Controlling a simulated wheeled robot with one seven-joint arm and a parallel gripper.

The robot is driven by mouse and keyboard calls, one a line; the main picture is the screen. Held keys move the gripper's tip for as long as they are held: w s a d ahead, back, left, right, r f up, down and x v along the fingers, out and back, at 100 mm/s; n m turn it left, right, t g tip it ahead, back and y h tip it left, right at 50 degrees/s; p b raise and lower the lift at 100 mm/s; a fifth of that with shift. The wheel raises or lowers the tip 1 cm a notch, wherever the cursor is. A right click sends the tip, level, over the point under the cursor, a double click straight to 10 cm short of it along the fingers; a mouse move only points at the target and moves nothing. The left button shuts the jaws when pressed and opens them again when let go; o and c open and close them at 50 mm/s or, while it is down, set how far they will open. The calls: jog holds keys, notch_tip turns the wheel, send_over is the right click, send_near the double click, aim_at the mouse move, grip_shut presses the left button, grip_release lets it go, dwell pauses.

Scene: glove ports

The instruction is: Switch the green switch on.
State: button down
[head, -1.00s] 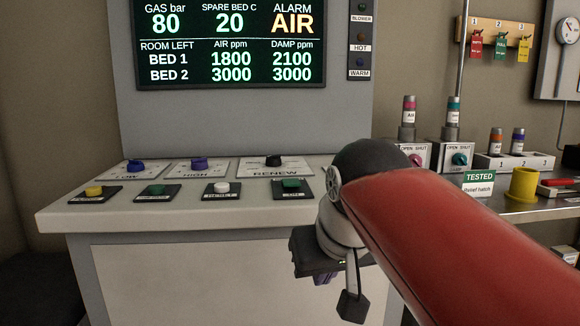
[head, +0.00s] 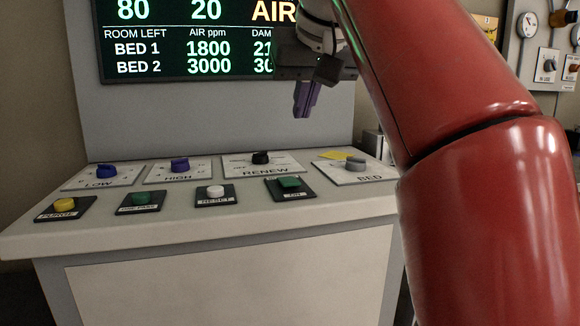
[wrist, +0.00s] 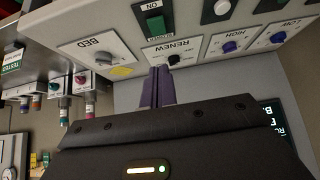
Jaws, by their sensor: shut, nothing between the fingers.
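The green switch (head: 289,183) is a rocker on a dark plate marked ON, at the right end of the front row on the sloping console top. It also shows near the top of the wrist view (wrist: 155,20). My gripper (head: 303,113) is shut and empty, its purple fingers pointing down, in front of the screen and above the console. In the wrist view its fingertips (wrist: 158,70) appear just below the RENEW knob (wrist: 173,59). The gripper is apart from the switch. Whether the switch is on or off, I cannot tell.
Left of the switch are a white RESET button (head: 216,192), a green button (head: 140,198) and a yellow PURGE button (head: 65,204). Behind are blue LOW (head: 105,170) and HIGH (head: 180,165) knobs. A grey BED knob (head: 355,163) is at the right.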

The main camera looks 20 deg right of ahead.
jog(key=b, duration=0.3)
send_over(292, 183)
jog(key=f, duration=0.7)
jog(key=shift+s+f, duration=0.35)
notch_tip(292, 183, down, 3)
jog(key=shift+w+r+b, duration=0.1)
jog(key=shift+r+b, duration=0.05)
jog(key=shift+b, duration=0.75)
jog(key=shift+f+b, duration=0.3)
jog(key=shift+f, duration=0.45)
jog(key=f+b, duration=0.1)
jog(key=t+b, duration=0.1)
jog(key=b, duration=0.1)
jog(key=shift+s+f, duration=0.3)
jog(key=shift+f, duration=0.1)
jog(key=shift+r+p, duration=0.5)
jog(key=shift+p, duration=0.05)
jog(key=shift+r, duration=0.15)
